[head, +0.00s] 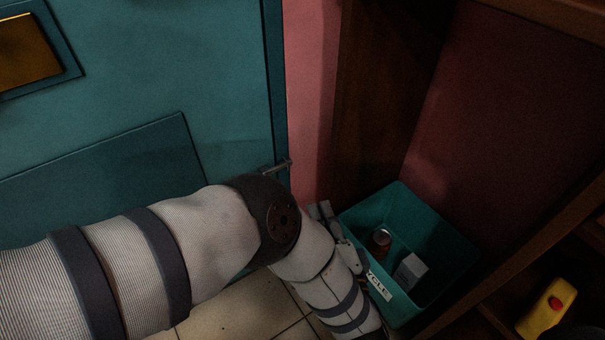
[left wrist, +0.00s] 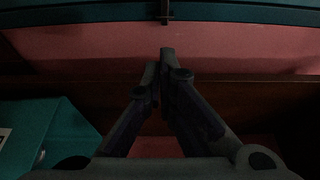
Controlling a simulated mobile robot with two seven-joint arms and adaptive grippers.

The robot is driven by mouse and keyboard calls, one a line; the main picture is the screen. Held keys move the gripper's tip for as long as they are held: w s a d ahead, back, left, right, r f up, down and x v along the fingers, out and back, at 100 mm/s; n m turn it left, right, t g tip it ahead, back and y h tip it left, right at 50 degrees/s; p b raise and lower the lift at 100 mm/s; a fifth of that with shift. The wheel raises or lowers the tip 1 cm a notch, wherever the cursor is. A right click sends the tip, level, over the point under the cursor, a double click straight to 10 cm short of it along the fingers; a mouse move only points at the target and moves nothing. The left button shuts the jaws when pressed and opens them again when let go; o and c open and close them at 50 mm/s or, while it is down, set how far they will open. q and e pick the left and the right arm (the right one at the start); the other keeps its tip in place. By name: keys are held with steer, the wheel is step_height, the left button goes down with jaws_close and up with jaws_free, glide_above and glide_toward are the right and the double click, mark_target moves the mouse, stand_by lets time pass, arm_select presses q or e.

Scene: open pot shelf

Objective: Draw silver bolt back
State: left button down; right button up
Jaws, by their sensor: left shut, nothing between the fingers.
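The silver bolt (head: 277,168) is a small metal bar at the right edge of the teal door (head: 180,70), reaching across the edge towards the pink wall strip. In the left wrist view the bolt (left wrist: 165,12) shows at the top centre, across the door edge. My left gripper (head: 319,210) is below and right of the bolt in the head view, beside the teal bin and apart from the bolt. In the left wrist view its fingers (left wrist: 160,62) are together and empty, pointing towards the bolt. My left arm hides the lower door. My right gripper is not in view.
A teal bin (head: 444,230) holding a can (head: 380,242) and a pale box (head: 410,270) stands close to my left gripper. A brown wooden frame (head: 375,100) rises behind it. A yellow item with a red button (head: 546,308) sits at the lower right.

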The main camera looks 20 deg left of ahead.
mark_target(287, 167)
arm_select(q)
steer(key=w+a, duration=0.1)
steer(key=a, duration=0.1)
steer(key=w+a+b, duration=0.1)
steer(key=w+a, duration=0.1)
steer(key=a, duration=0.1)
steer(key=w+a, duration=0.2)
steer(key=shift+w+a+r+b, duration=0.15)
steer(key=shift+a+b, duration=0.1)
steer(key=shift+b, duration=0.15)
steer(key=shift+s+a, duration=0.15)
steer(key=shift+s, duration=0.1)
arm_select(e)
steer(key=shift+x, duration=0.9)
arm_select(q)
steer(key=shift+a, duration=0.1)
